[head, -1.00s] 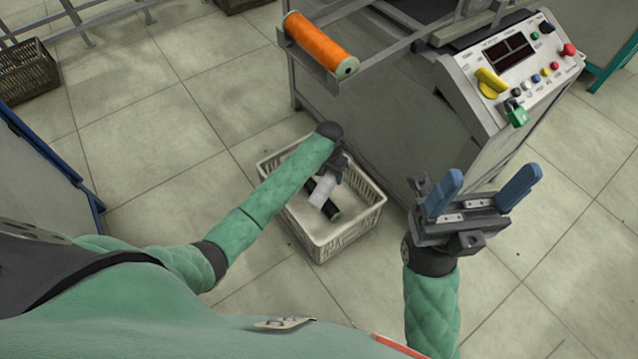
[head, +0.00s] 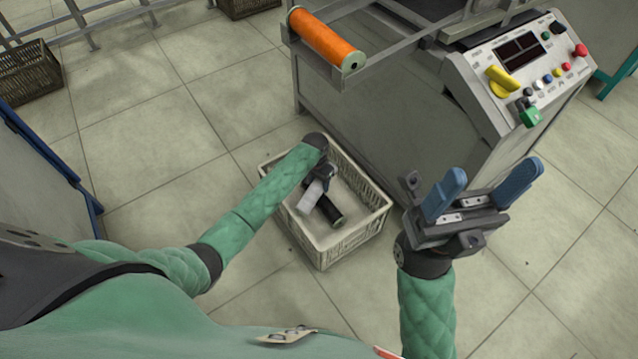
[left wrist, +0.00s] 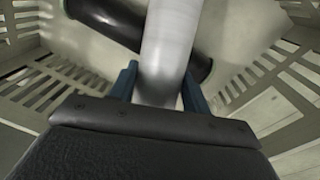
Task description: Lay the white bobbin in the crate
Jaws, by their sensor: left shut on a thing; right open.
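The white bobbin (head: 310,197) is inside the crate (head: 322,262), held by my left gripper (head: 320,178). In the left wrist view the white bobbin (left wrist: 168,45) runs up between the two blue fingers of my left gripper (left wrist: 160,88), which is shut on it. A black bobbin (head: 331,213) lies in the crate; the white bobbin crosses over it in the left wrist view, and I cannot tell whether they touch. My right gripper (head: 480,195) is open and empty, with its blue fingers apart, to the right of the crate.
The winding machine (head: 400,120) stands just behind the crate, with an orange bobbin (head: 327,40) on its frame and a control panel (head: 525,60) at the right. A brown basket (head: 27,72) is at the far left. Tiled floor is clear left of the crate.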

